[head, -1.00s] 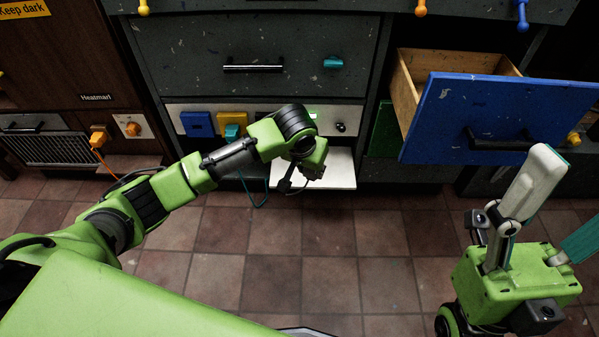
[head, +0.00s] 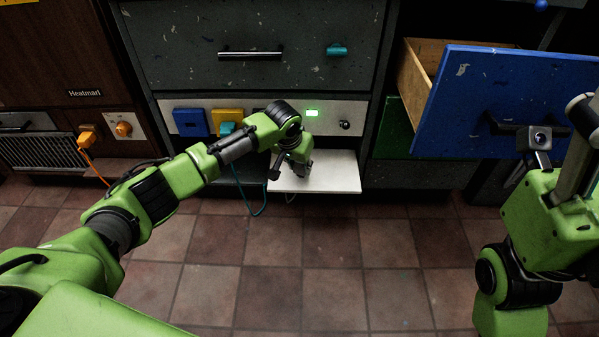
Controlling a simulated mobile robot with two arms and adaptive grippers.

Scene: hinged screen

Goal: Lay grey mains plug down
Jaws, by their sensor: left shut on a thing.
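My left gripper (head: 288,170) points down over the left part of a white shelf (head: 335,178) below the socket panel. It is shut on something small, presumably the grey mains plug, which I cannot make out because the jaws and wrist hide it. A short bit of cord shows just below the shelf's front edge near the gripper. I cannot tell whether the held thing touches the shelf. My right gripper (head: 578,150) is partly cut off at the right edge, and its jaw opening cannot be judged.
The panel bears a blue socket (head: 190,122), a yellow socket with a teal plug (head: 228,128), and a lit green light (head: 312,113). A teal cord (head: 262,208) hangs below. An open blue-fronted drawer (head: 470,95) juts out at right. The shelf's right part is bare.

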